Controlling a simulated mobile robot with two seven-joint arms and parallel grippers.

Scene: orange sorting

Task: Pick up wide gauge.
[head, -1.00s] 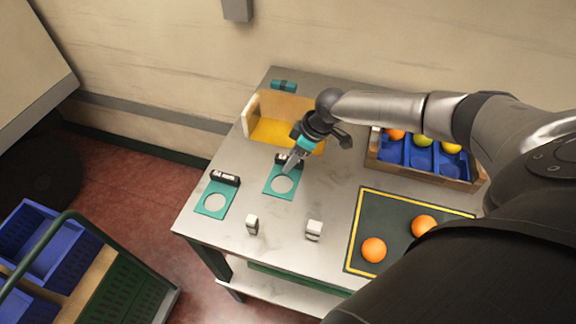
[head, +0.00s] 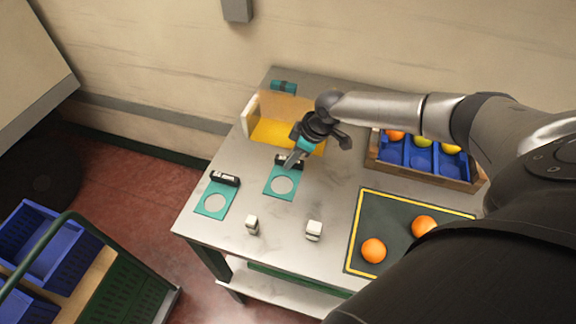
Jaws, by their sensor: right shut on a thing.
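Two teal gauge plates with round holes and black handles lie on the grey table. The one on the right (head: 270,188) seems to have the slightly larger hole, so it looks like the wide gauge. The other gauge (head: 206,207) lies to its left, nearer the table's left edge. My right gripper (head: 291,163) is shut on the black handle of the right-hand gauge, whose plate appears to rest flat on the table. The fingers hide part of the handle. My left gripper is not in view.
A yellow-floored bin (head: 268,131) stands behind the gripper. A wooden crate (head: 420,177) with blue compartments holds several fruits at the right. Two oranges lie on a dark, yellow-edged mat (head: 391,213). Two small white blocks (head: 314,229) (head: 252,226) stand near the front edge.

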